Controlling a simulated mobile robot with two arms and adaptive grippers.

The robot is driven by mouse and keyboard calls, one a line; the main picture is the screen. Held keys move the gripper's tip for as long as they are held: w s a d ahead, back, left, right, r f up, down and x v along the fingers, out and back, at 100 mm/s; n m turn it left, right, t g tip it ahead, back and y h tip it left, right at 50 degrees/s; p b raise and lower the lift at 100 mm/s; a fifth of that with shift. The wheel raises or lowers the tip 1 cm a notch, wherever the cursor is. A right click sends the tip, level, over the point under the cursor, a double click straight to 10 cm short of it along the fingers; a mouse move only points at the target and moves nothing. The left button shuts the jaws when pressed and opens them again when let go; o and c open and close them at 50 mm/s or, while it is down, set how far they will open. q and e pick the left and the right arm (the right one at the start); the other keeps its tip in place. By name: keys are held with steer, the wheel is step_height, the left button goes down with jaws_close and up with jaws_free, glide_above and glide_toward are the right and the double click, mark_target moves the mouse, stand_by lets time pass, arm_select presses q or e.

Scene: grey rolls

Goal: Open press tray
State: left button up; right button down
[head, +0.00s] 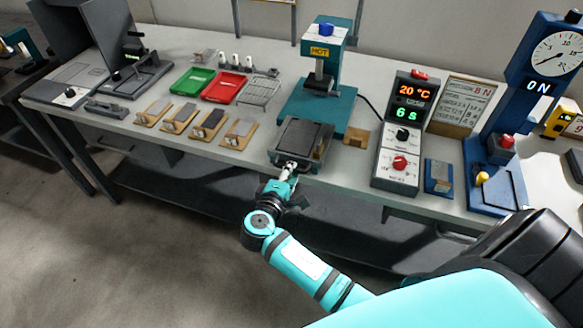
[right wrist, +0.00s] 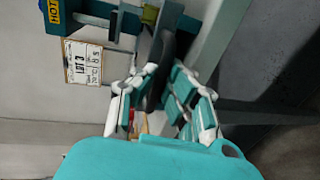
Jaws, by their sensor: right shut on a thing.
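The press tray (head: 301,140) is a dark, shallow tray. It stands in front of the teal press (head: 325,65) marked HOT, close to the front edge of the bench. My right gripper (head: 288,174) is at the tray's front and is shut on its handle, which the fingers mostly hide. In the right wrist view, the fingers (right wrist: 160,88) close around a dark bar. The press (right wrist: 53,14) shows at that view's upper left. My left gripper is not in view.
A control box (head: 400,135) reading 20 °C and 6 s stands right of the press. Several small boards with grey pieces, a green tray (head: 192,81) and a red tray (head: 224,87) lie to the left. A blue gauge stand (head: 495,150) is at right. The floor in front is clear.

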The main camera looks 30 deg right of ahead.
steer(key=c, duration=1.4)
jaws_free()
steer(key=v, duration=1.2)
steer(key=shift+s, duration=0.1)
steer(key=shift+f, duration=0.1)
steer(key=s+a+f+n+g+y, duration=0.15)
steer(key=s+f+y, duration=0.3)
steer(key=f, duration=1.15)
steer(key=s+f+n+g+y, duration=0.1)
steer(key=s+f+g+y, duration=0.4)
steer(key=f, duration=1.2)
steer(key=s+d+f+m, duration=0.2)
steer(key=s+f, duration=0.3)
steer(key=s, duration=0.4)
steer(key=s+d+f+m+g+y, duration=0.1)
steer(key=s+d+f+m, duration=0.1)
steer(key=s+f, duration=0.3)
steer(key=s+d+f+m+g+y, duration=0.1)
steer(key=s+f+m, duration=0.3)
steer(key=s, duration=0.9)
steer(key=shift+d+f+g+y, duration=0.25)
steer(key=shift+d+f, duration=0.25)
steer(key=shift+f, duration=0.2)
